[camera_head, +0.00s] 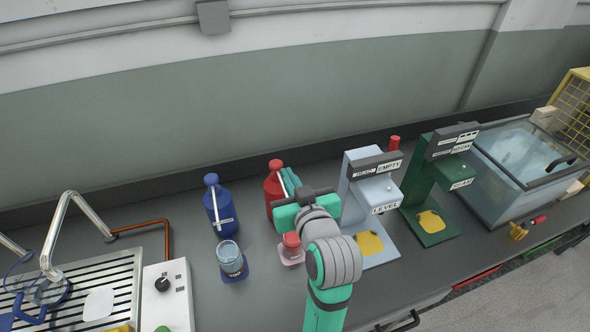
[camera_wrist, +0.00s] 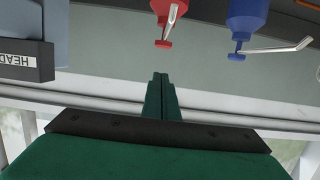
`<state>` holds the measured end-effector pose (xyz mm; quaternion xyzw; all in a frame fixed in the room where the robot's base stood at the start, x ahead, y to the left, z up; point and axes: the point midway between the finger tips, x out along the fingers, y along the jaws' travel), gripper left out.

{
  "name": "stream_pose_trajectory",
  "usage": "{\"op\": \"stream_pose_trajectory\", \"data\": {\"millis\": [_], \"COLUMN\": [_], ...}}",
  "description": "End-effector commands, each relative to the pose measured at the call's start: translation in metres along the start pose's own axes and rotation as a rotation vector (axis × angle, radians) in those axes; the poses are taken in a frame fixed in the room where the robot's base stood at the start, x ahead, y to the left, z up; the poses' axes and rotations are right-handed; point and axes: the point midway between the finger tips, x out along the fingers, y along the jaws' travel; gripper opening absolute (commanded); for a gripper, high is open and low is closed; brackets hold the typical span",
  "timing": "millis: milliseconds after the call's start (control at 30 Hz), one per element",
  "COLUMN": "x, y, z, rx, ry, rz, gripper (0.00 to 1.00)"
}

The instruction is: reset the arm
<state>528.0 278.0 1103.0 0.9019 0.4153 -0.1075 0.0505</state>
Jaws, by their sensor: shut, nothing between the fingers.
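My arm reaches up from the bottom middle of the head view over the counter. My gripper (camera_head: 287,181) is in front of the red bottle (camera_head: 272,190) and hides part of it. In the wrist view my gripper's two green fingers (camera_wrist: 161,78) are pressed together, with nothing between them. The red bottle (camera_wrist: 166,12) and the blue bottle (camera_wrist: 246,14) appear upside down at the top of the wrist view, apart from the fingers.
A blue bottle (camera_head: 220,207), a glass jar (camera_head: 231,258) and a small red-topped item (camera_head: 291,243) stand left of my arm. A grey machine (camera_head: 352,200) and a green machine (camera_head: 420,190) stand right, before a clear tank (camera_head: 512,150). A sink drainer (camera_head: 110,270) is far left.

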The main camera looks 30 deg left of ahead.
Motion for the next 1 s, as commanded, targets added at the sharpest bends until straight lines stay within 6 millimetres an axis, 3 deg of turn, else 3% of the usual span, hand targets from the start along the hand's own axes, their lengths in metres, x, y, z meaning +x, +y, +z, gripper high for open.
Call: {"op": "stream_pose_trajectory", "data": {"millis": [233, 367, 667, 1000], "x": [0.0, -0.002, -0.021, -0.073], "y": [0.001, 0.006, 0.035, 0.054], "z": [0.001, 0.014, 0.09, 0.183], "rx": [0.003, 0.034, 0.192, 0.31], "ry": [0.0, 0.004, 0.037, 0.06], "rz": [0.003, 0.025, 0.183, 0.396], "gripper": [0.0, 0.0, 0.0, 0.0]}}
